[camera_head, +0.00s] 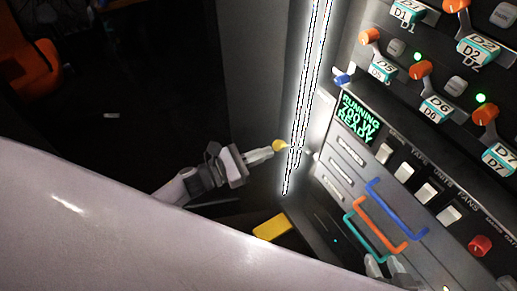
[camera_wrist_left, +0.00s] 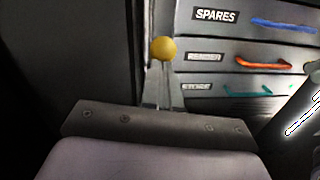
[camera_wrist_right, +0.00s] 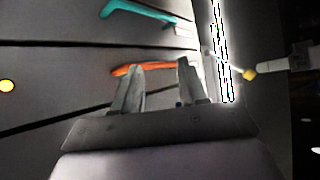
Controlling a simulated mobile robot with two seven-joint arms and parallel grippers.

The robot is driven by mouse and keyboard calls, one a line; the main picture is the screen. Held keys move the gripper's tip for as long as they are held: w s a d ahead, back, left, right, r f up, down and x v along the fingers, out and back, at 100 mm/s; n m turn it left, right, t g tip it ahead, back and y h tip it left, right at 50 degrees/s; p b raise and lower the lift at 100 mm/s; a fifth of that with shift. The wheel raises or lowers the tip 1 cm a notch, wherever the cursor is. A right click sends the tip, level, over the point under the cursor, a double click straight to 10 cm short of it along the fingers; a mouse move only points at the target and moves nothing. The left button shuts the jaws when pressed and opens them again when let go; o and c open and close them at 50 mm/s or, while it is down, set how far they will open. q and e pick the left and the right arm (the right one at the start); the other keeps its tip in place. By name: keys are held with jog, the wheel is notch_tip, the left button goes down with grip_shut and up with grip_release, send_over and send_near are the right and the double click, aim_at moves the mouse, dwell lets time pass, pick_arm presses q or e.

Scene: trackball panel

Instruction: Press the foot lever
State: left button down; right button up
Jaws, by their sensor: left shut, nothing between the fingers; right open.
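A yellow pedal-like block (camera_head: 272,227), which looks like the foot lever, sits low at the foot of the panel. A yellow ball knob (camera_head: 279,146) stands on a thin pale rod from the panel's left edge. My left gripper (camera_head: 268,152) is shut and empty, its tips at the ball. The ball (camera_wrist_left: 163,48) appears just past the closed fingers in the left wrist view; I cannot tell whether they touch. The right wrist view also shows the ball (camera_wrist_right: 249,74). My right gripper (camera_head: 385,266) is open and empty in front of the lower drawers.
Drawers carry blue (camera_head: 397,207), orange (camera_head: 381,225) and teal (camera_head: 367,238) handles. Above them are a green-lettered display (camera_head: 357,119), white switches (camera_head: 427,192) and a red knob (camera_head: 480,245). A bright light strip (camera_head: 309,90) runs along the panel's left edge.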

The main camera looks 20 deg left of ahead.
aim_at(274, 144)
pick_arm(q)
jog(key=shift+w+d+r+p, duration=0.1)
jog(key=shift+w+r+p, duration=0.05)
jog(key=shift+r+p, duration=0.35)
jog(key=shift+w+d+r+p, duration=0.1)
jog(key=shift+r+p, duration=0.15)
jog(key=shift+r, duration=0.35)
jog(key=r+g+p, duration=0.1)
jog(key=p, duration=0.1)
jog(key=w+d+r+g+y+p, duration=0.1)
jog(key=p, duration=0.2)
jog(key=w+r+y+p, duration=0.1)
jog(key=p, duration=0.1)
jog(key=shift+w+d+r+g, duration=0.15)
jog(key=shift+w+d+g, duration=0.05)
jog(key=shift+d+g, duration=0.2)
jog(key=shift+w+d+r+g+y+p, duration=0.3)
jog(key=shift+y+p, duration=0.2)
jog(key=shift+p, duration=0.25)
jog(key=shift+w+d+r+p, duration=0.1)
jog(key=shift+w+d+p, duration=0.1)
jog(key=shift+w+p, duration=0.15)
jog(key=shift+w+d+r+p, duration=0.3)
pick_arm(e)
notch_tip(274, 144, up, 9)
jog(key=s+d, duration=0.1)
jog(key=d, duration=0.1)
jog(key=shift+h, duration=0.3)
jog(key=shift+s+f, duration=0.1)
jog(key=shift+s, duration=0.1)
